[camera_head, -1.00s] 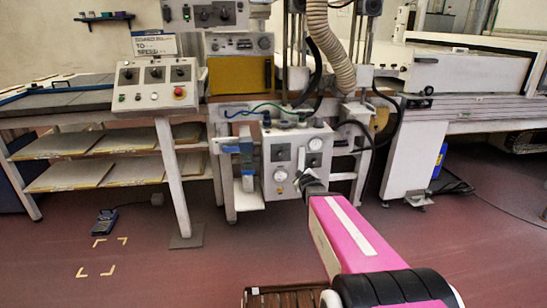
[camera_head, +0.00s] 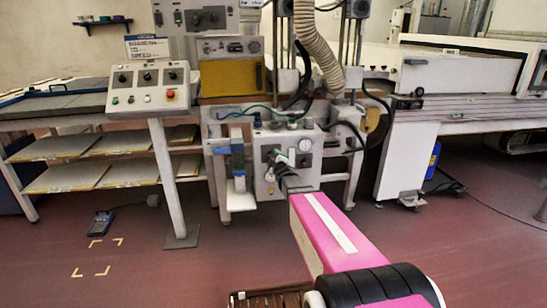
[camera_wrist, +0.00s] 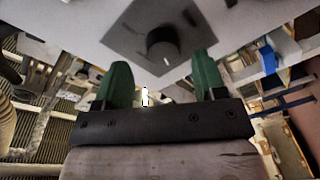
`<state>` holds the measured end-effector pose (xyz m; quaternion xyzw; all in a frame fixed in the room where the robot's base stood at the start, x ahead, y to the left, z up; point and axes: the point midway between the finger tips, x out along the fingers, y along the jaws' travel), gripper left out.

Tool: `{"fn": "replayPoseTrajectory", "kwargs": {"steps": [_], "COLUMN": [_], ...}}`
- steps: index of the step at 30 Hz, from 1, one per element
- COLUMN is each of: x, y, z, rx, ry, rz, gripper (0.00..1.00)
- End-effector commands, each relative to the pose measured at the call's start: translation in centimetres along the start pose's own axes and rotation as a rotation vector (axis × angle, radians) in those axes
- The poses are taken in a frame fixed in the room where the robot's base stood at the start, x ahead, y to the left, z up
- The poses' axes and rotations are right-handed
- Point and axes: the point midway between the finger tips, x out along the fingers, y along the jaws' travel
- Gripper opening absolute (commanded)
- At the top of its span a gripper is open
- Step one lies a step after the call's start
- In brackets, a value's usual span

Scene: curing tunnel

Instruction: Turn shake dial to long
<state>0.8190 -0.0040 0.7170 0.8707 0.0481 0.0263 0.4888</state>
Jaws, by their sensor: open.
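A round black dial (camera_wrist: 163,45) on a dark square plate (camera_wrist: 130,28) fills the top middle of the wrist view. It is on a white control box (camera_head: 262,183), low on the machine in the head view. My gripper (camera_wrist: 161,62) is open, with its green fingers to either side of the dial in the picture. I cannot tell whether they touch it. In the head view my gripper (camera_head: 285,168) is in front of the box face, partly covering it. Dial lettering and the "long" mark are not readable.
A round gauge (camera_head: 305,145) is on the same box, close to my gripper. A blue-topped filter unit (camera_head: 238,160) stands left of the box. Hoses and a green cable (camera_head: 268,108) run above it. A white table leg (camera_head: 168,180) stands further left.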

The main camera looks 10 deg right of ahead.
Motion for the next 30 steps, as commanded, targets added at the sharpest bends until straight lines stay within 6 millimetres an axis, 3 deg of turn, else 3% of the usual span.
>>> {"fn": "replayPoseTrajectory", "kwargs": {"steps": [1,6,16,21,30], "x": [1.3,3.1,3.4,3.4,3.3], "y": [0.0,0.2,0.3,0.3,0.4], "z": [0.1,0.3,0.4,0.4,0.4], "rx": [0.001,0.004,0.007,0.008,0.026], "ry": [0.0,0.0,0.0,0.0,0.002], "rz": [0.0,0.0,0.001,0.001,0.004], "gripper": [0.64,0.64,0.64,0.15,0.15]}}
